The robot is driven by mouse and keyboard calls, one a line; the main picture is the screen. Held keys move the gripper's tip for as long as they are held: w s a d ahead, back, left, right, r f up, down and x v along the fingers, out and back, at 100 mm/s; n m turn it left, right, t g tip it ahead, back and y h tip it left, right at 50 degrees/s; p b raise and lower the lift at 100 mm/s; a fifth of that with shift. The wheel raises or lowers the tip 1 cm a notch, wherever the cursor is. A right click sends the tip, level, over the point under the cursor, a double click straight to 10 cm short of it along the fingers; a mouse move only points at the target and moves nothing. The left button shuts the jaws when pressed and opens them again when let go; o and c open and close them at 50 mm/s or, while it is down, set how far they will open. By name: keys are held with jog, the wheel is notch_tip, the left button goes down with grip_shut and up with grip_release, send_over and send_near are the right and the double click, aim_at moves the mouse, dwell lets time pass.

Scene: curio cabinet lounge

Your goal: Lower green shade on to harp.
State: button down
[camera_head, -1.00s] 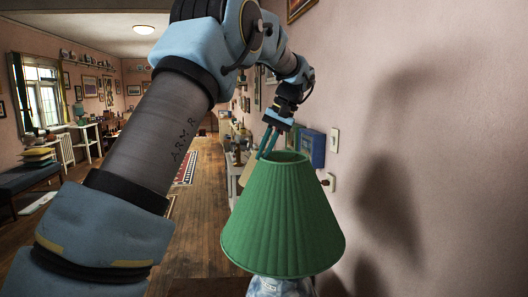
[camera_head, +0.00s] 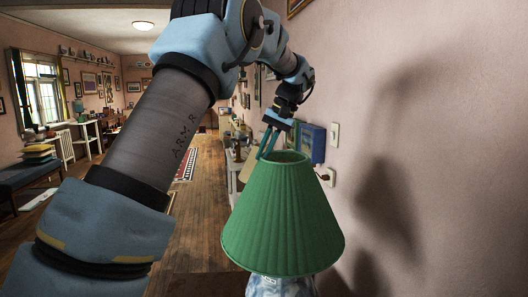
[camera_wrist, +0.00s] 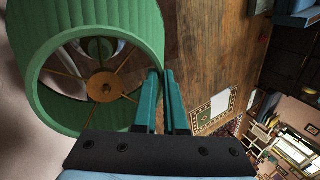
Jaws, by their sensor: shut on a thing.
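The green pleated shade (camera_head: 283,220) hangs roughly upright above a blue-and-white lamp base (camera_head: 281,287), of which only the top part shows at the bottom edge. My gripper (camera_head: 266,146) is shut on the shade's top rim at the far side. In the wrist view my gripper's teal fingers (camera_wrist: 163,100) pinch the wall of the shade (camera_wrist: 145,25). Inside the shade, thin brass spokes meet at a round brass hub (camera_wrist: 105,86) with a small centre hole. The harp cannot be made out. The shade hides whether the hub touches it.
A pink wall (camera_head: 440,150) stands close on the right, with a blue box (camera_head: 312,143) and switch plates behind the shade. A cluttered side surface runs along the wall farther back. The wooden floor (camera_head: 200,225) to the left is open.

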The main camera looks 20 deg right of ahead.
jog(key=c, duration=0.9)
grip_release()
jog(key=b+v, duration=0.1)
jog(key=v, duration=0.9)
jog(key=shift+r, duration=0.4)
jog(key=shift+d, duration=0.1)
jog(key=w+a+f+g+h, duration=0.1)
jog(key=w+a+f+h, duration=0.1)
jog(key=a+f, duration=1.4)
jog(key=s+a+f+n+h+b, duration=0.1)
jog(key=s+a+f+n, duration=0.1)
jog(key=s+a+f, duration=0.4)
jog(key=s+a+f+n+h, duration=0.1)
jog(key=s+a+f, duration=0.5)
jog(key=s+a, duration=0.6)
jog(key=shift+s+a+f+n+t+h+b, duration=0.2)
jog(key=shift+a+f+n+t+h+b, duration=0.15)
jog(key=shift+n, duration=0.25)
